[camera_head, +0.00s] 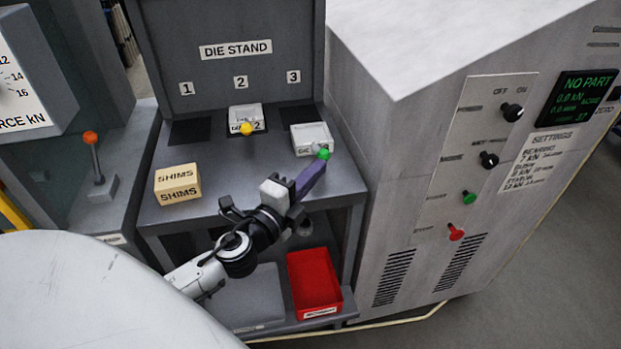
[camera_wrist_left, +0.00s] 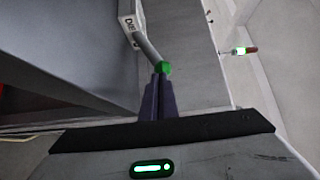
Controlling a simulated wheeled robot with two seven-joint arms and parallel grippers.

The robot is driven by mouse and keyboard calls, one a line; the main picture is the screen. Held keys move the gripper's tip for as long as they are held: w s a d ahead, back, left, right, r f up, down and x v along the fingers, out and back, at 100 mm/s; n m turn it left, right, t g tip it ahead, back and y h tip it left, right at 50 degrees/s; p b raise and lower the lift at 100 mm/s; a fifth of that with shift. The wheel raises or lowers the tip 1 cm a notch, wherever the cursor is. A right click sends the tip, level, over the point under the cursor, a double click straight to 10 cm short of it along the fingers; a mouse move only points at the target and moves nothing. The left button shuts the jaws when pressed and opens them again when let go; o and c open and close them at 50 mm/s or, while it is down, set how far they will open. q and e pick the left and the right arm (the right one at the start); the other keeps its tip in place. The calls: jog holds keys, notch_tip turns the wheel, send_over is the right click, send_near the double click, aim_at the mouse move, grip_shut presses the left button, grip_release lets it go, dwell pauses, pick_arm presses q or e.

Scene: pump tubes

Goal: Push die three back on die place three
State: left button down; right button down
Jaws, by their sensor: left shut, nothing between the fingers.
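Die three (camera_head: 311,138) is a pale block with a green knob (camera_head: 323,154) on its front, on the right of the die stand's shelf. It stands near the dark place under label 3 (camera_head: 293,77), a little forward of it. My left gripper (camera_head: 321,161) is shut and empty, its purple fingertips at the green knob. In the left wrist view the die (camera_wrist_left: 127,14) shows at the top, its grey handle ending in the green knob (camera_wrist_left: 164,68) just beyond my shut fingertips (camera_wrist_left: 158,78); I cannot tell whether they touch. My right gripper is not in view.
Die two (camera_head: 246,117) with a yellow knob stands under label 2. The place under label 1 (camera_head: 190,131) is empty. A shims box (camera_head: 177,184) sits at the shelf's front left. A red bin (camera_head: 314,279) is below. A machine cabinet (camera_head: 400,170) stands close on the right.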

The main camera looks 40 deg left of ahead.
pick_arm(q)
jog(key=s+d+b, duration=0.3)
jog(key=s, duration=0.9)
jog(key=shift+s+d, duration=0.25)
jog(key=shift+d, duration=0.1)
notch_tip(320, 180, down, 16)
jog(key=s+d+n+g, duration=0.3)
jog(key=n+g, duration=0.2)
jog(key=n, duration=0.3)
jog(key=s+d+f+n+g+h, duration=0.2)
jog(key=s+d+f+n, duration=0.1)
jog(key=f, duration=0.3)
jog(key=s+d+f+n+g+h, duration=0.2)
jog(key=s+d+f+n, duration=0.2)
jog(key=d+f, duration=0.2)
jog(key=shift+s+d+f, duration=0.25)
jog(key=shift+s+f, duration=0.05)
jog(key=shift+f, duration=0.5)
